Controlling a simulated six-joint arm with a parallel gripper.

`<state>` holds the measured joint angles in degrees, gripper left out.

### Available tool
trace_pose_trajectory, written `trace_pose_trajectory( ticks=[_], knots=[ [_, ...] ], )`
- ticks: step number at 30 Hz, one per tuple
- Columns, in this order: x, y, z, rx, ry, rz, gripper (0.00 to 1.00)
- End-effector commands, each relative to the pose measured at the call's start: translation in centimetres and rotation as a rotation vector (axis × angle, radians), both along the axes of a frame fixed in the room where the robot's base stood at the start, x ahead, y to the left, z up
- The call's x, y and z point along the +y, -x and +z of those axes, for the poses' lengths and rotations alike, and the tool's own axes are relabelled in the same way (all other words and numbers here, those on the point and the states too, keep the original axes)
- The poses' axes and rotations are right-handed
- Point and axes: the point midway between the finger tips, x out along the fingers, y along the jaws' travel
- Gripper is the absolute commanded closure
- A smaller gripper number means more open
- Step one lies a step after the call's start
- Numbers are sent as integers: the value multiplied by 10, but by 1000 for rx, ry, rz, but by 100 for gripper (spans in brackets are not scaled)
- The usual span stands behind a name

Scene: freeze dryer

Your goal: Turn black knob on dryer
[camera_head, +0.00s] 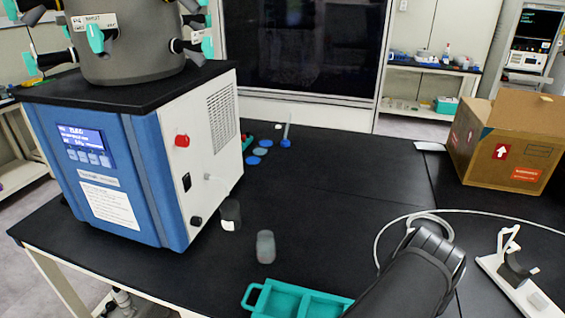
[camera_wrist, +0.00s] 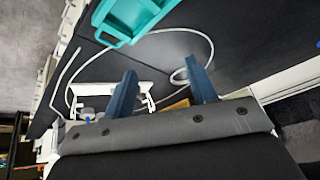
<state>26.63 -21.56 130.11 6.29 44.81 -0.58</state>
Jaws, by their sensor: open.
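The freeze dryer (camera_head: 150,165) stands at the left of the black bench in the head view, with a blue front and a white side panel. A small black knob (camera_head: 197,221) sits low on that side panel. A red knob (camera_head: 182,140) is higher up, with a black switch (camera_head: 187,182) between them. My gripper (camera_wrist: 165,85) shows in the wrist view with its two blue fingers spread apart and nothing between them. In the head view only my dark arm shows at the lower right, well away from the dryer; the gripper itself is not seen there. The dryer is not visible in the wrist view.
A teal tray (camera_head: 300,302) lies at the front edge, also in the wrist view (camera_wrist: 130,20). A grey-capped vial (camera_head: 265,247) and a dark container (camera_head: 230,214) stand near the dryer. A cardboard box (camera_head: 500,140) and a white stand (camera_head: 515,285) are right. The bench middle is clear.

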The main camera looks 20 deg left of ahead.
Motion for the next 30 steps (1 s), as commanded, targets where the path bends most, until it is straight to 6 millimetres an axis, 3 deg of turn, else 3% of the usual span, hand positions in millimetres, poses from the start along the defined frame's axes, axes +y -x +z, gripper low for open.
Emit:
trace_pose_trajectory(
  ticks=[3, 6, 8, 11, 17, 21, 30],
  knots=[
    [-42, -49, 22, -25, 212, 156, 48],
    [-67, -90, 37, -31, 363, 295, 48],
    [-69, -112, 36, -20, 394, 368, 48],
    [-52, -142, 20, 18, 337, 475, 48],
    [24, -185, -24, 99, 69, 682, 48],
    [88, -209, -51, 134, -128, 838, 48],
    [235, -240, -90, 122, -572, 1165, 48]
  ],
)
